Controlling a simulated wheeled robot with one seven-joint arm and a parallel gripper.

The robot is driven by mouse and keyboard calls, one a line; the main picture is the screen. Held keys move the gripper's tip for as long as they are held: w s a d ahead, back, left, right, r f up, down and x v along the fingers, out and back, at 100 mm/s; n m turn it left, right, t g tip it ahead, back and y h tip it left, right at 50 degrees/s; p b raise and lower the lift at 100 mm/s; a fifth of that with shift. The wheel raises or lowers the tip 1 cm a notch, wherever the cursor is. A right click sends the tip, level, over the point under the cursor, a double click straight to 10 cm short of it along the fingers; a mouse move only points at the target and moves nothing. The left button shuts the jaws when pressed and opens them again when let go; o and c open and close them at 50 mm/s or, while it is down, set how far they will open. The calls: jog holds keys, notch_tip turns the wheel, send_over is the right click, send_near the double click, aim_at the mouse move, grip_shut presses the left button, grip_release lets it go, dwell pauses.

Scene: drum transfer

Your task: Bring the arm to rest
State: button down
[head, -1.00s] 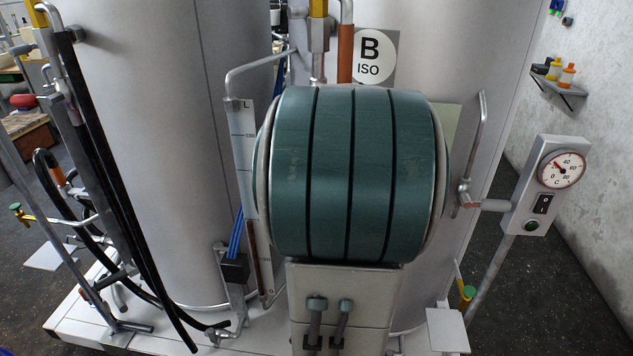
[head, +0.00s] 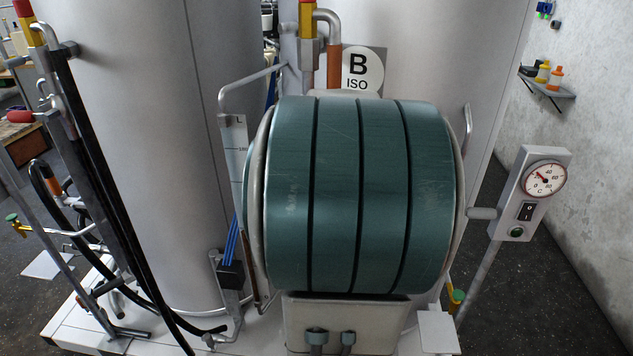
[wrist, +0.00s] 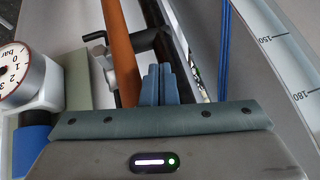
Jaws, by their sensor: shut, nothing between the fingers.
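My gripper shows in the wrist view as two blue-grey fingers (wrist: 160,85) pressed together, with nothing between them. The fingers point toward a copper-orange pipe (wrist: 121,50) and a dark fitting with a black lever (wrist: 95,37). I cannot tell the exact gap to them. In the head view a large teal banded link of my arm fills the middle, in front of the right tank (head: 440,60). My gripper is not visible in the head view.
A level gauge (head: 235,160) stands left of my arm, and its scale shows in the wrist view (wrist: 285,70). A dial post (head: 530,190) stands at right. Black hoses (head: 110,200) hang in front of the left tank (head: 150,120). Dark floor is open at far right.

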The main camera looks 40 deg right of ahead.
jog(key=shift+w+a+p+v, duration=0.15)
jog(key=shift+p+v, duration=0.4)
jog(key=shift+v, duration=0.35)
jog(key=shift+w+a+p+v, duration=0.1)
jog(key=shift+p+v, duration=0.5)
jog(key=shift+v, duration=0.25)
jog(key=shift+w+a+p+v, duration=0.15)
jog(key=shift+p+v, duration=0.4)
jog(key=shift+v, duration=0.35)
jog(key=a+n+y, duration=0.3)
jog(key=a+n, duration=0.2)
jog(key=a, duration=0.9)
jog(key=s+a+f+n+g, duration=0.1)
jog(key=s+a+n, duration=0.2)
jog(key=a, duration=0.4)
jog(key=s+a+f+n+g+b, duration=0.1)
jog(key=s+a+n, duration=0.2)
jog(key=s+a, duration=0.2)
jog(key=a, duration=0.3)
jog(key=shift+s+a+f+y, duration=0.2)
jog(key=shift+s+f+y, duration=0.1)
jog(key=shift+s+y, duration=0.1)
jog(key=shift+d, duration=0.15)
